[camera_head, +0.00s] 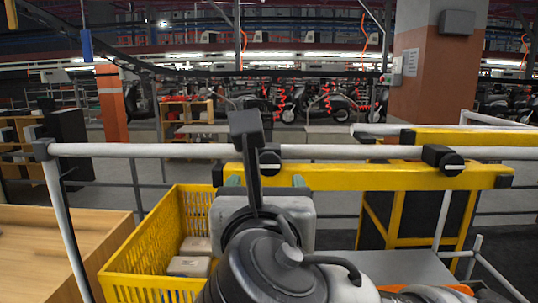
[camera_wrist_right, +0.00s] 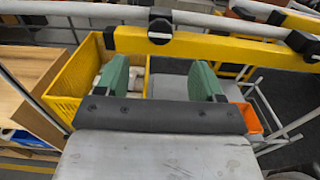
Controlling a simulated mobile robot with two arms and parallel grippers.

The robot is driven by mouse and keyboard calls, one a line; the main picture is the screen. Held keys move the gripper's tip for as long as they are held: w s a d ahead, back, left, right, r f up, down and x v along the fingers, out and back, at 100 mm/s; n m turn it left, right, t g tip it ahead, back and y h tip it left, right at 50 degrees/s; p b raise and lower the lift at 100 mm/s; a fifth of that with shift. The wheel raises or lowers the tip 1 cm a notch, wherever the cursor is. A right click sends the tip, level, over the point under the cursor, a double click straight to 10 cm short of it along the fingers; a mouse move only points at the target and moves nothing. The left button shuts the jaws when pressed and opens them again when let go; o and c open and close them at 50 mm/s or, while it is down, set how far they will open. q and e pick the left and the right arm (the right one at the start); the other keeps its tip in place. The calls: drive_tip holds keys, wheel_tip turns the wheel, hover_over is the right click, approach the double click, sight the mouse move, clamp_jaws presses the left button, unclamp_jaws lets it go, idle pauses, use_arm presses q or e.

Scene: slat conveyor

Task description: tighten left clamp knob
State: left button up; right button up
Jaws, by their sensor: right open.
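The left clamp knob (camera_head: 269,159) is a round black knob with a white mark, on a black clamp where the pale rail (camera_head: 350,152) meets the yellow beam (camera_head: 400,177). It also shows at the top middle of the right wrist view (camera_wrist_right: 160,27). My right gripper (camera_head: 265,181) has green fingers and faces the beam from the near side. In the right wrist view, its two fingers (camera_wrist_right: 160,68) are wide apart with nothing between them. The knob appears beyond the fingertips, roughly centred between them and apart from them. My left gripper is not in view.
A second black clamp knob (camera_head: 453,166) sits farther right on the beam. A yellow crate (camera_head: 140,252) holding pale boxes stands below left, beside a wooden table (camera_head: 60,240). An orange bin (camera_wrist_right: 247,117) is at lower right. The rail spans the workspace.

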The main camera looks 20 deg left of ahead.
sight(269, 164)
drive_tip(key=p+x, duration=0.4)
drive_tip(key=x, duration=0.5)
drive_tip(key=shift+w+f, duration=0.1)
drive_tip(key=shift+w, duration=0.3)
drive_tip(key=c, duration=0.9)
